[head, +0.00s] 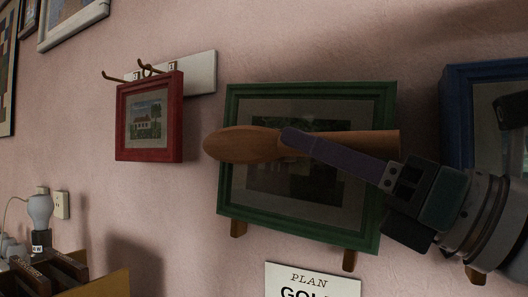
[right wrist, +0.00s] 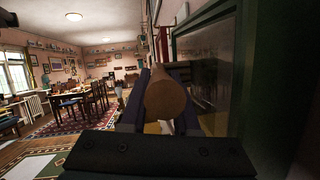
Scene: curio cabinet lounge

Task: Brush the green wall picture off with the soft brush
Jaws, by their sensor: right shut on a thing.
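The green wall picture (head: 233,185) hangs on the pink wall in the middle of the head view, slightly tilted, with wooden supports below it. My right gripper (head: 295,140) is shut on the wooden handle of the soft brush (head: 240,144). The brush lies level across the front of the picture, its rounded end reaching past the left frame edge; its bristles do not show. In the right wrist view the round end of the brush (right wrist: 166,98) shows between the fingers, with the green frame (right wrist: 242,70) close on the right. I cannot tell whether brush and picture touch. My left gripper is out of view.
A red-framed picture (head: 149,117) hangs to the left by hooks on a white plate (head: 202,73). A blue-framed picture (head: 457,110) is at the right. A white sign (head: 312,281) is below.

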